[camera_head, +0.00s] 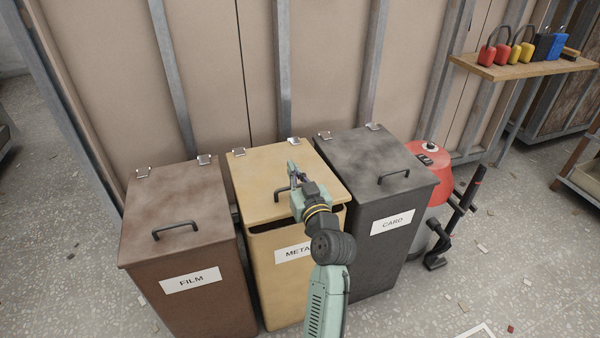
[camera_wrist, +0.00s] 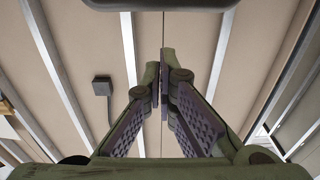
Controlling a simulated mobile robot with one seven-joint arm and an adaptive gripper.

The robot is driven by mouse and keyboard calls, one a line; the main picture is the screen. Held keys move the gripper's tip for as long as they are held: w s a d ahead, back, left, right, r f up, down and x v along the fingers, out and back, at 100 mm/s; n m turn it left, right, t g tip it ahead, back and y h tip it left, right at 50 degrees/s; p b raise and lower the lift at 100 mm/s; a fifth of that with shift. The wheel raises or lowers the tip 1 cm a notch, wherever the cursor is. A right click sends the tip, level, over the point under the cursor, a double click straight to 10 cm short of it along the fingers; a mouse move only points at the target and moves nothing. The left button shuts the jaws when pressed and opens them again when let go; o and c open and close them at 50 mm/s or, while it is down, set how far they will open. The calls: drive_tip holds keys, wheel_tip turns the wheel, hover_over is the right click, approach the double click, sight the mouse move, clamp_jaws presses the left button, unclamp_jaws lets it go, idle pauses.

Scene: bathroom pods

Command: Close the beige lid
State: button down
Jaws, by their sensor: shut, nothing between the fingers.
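The beige lid (camera_head: 255,176) tops the middle bin (camera_head: 272,262), labelled METAL, and is hinged at the wall side. A dark gap shows under its front edge at the right, so it looks slightly raised. Its dark handle (camera_head: 277,193) is partly hidden by my gripper. My gripper (camera_head: 292,168) is over the lid's right half, pointing toward the wall, with its fingers together and empty. I cannot tell whether it touches the lid. In the wrist view the fingertips (camera_wrist: 160,72) meet in front of the wall panels.
A brown FILM bin (camera_head: 180,213) stands at the left and a dark grey CARD bin (camera_head: 380,170) at the right, both with lids down. A red and grey machine (camera_head: 432,168) stands beyond. A wooden shelf (camera_head: 525,66) holds several coloured padlocks. The ribbed wall is close behind the bins.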

drive_tip(key=shift+s+d+f, duration=0.1)
drive_tip(key=shift+s+f, duration=0.1)
drive_tip(key=shift+f, duration=0.5)
drive_tip(key=shift+s+d+f, duration=0.1)
drive_tip(key=shift+s+f, duration=0.1)
drive_tip(key=shift+f, duration=0.45)
drive_tip(key=shift+f, duration=0.1)
